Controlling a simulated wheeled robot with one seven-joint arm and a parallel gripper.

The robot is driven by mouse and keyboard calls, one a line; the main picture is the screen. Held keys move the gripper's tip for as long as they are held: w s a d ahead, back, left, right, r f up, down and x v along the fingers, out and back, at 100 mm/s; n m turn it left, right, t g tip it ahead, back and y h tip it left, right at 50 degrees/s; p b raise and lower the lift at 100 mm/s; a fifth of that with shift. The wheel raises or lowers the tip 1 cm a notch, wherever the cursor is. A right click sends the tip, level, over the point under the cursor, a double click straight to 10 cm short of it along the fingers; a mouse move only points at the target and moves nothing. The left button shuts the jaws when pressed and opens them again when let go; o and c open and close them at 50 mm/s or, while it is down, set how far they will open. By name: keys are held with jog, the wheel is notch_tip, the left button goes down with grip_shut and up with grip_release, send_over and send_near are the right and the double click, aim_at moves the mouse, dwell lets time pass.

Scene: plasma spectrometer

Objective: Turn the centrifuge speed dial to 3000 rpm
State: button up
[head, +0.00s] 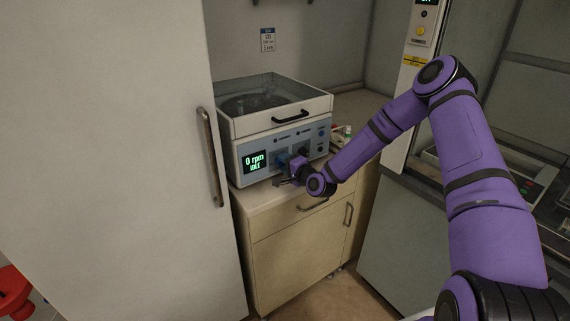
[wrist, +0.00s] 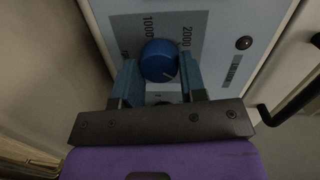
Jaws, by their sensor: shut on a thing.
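The centrifuge (head: 247,127) stands on a beige cabinet, its clear lid down. Its display (head: 254,162) shows "0 rpm" in green, with a second line too small to read surely. The blue speed dial (wrist: 159,60) shows in the wrist view, with the printed marks 1000 and 2000 beside it; other marks are hidden or unreadable. My gripper (wrist: 160,82) has one blue finger on each side of the dial and is shut on it. In the head view my gripper (head: 284,166) is at the front panel and covers the dial.
A tall pale door with a handle (head: 210,157) stands close at the left. The lid's black handle (head: 290,117) projects above the panel. The beige cabinet (head: 290,255) is below. Small items (head: 342,135) lie right of the centrifuge. A red object (head: 14,290) is at lower left.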

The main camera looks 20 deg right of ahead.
jog(key=o, duration=0.9)
jog(key=v, duration=1)
jog(key=shift+s+d, duration=0.1)
jog(key=shift+s, duration=0.3)
